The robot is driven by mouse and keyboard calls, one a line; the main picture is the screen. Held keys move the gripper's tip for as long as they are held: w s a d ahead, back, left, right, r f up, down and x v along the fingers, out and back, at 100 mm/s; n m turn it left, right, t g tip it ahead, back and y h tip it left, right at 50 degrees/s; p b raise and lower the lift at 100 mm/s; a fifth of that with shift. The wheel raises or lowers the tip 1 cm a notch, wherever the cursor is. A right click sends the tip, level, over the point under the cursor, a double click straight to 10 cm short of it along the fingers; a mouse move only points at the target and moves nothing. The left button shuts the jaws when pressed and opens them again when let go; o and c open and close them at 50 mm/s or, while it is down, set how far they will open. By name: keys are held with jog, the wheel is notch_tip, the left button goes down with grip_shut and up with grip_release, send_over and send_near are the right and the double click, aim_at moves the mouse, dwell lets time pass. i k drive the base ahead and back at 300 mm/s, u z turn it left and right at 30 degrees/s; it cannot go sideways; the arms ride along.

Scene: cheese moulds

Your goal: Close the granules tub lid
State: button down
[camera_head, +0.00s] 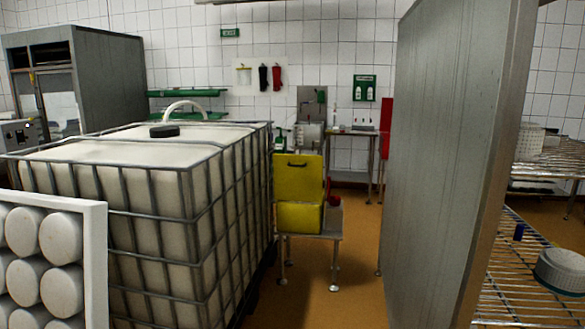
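A yellow tub (300,217), which looks like the granules tub, stands on a low metal table in the middle of the view. Its yellow lid (298,178) stands raised, roughly upright, above the body, with a small dark mark near its top. The tub is some distance away, and its inside is hidden. A small red thing shows at its right side, too small to name. My gripper is not in view.
A large caged white tank (190,190) fills the left. A tall grey panel (445,160) stands close on the right, with wire shelving (525,270) beyond it. Orange floor (325,290) lies open between them, leading towards the low table (332,222).

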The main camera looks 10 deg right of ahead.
aim_at(297, 177)
jog(key=i, duration=2.75)
jog(key=z, duration=0.9)
jog(key=i, duration=0.65)
jog(key=u, duration=2.5)
